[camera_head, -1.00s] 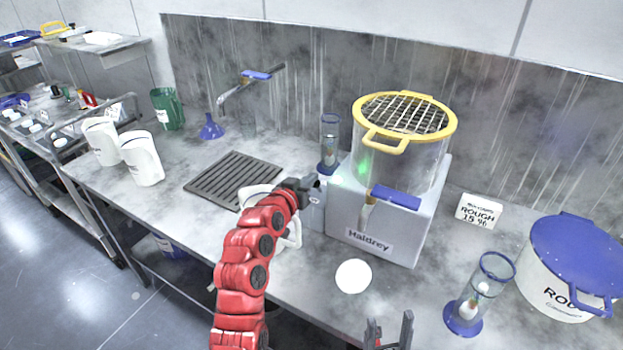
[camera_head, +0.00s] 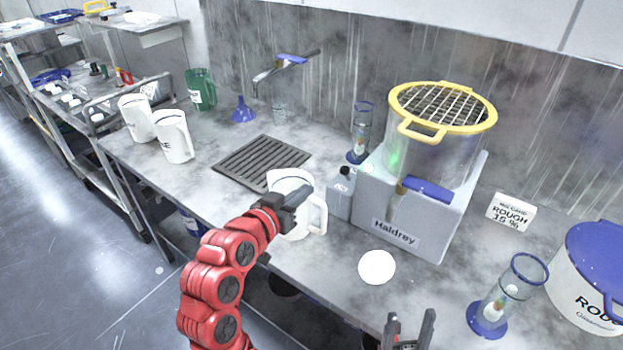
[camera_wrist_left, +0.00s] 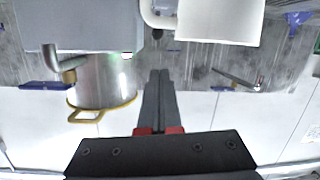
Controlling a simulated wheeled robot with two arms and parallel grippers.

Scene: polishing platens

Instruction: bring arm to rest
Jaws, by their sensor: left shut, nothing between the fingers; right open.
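My left gripper (camera_head: 300,192) is shut and empty. In the head view it overlaps the white pitcher (camera_head: 287,179) on the counter and hides part of it. In the left wrist view the closed fingers (camera_wrist_left: 158,80) point up the picture, and the white pitcher (camera_wrist_left: 220,18) is at the top right, apart from the fingertips. My right gripper (camera_head: 410,325) is open and empty at the bottom edge, in front of the counter.
A drain grate (camera_head: 262,162) lies behind the pitcher.

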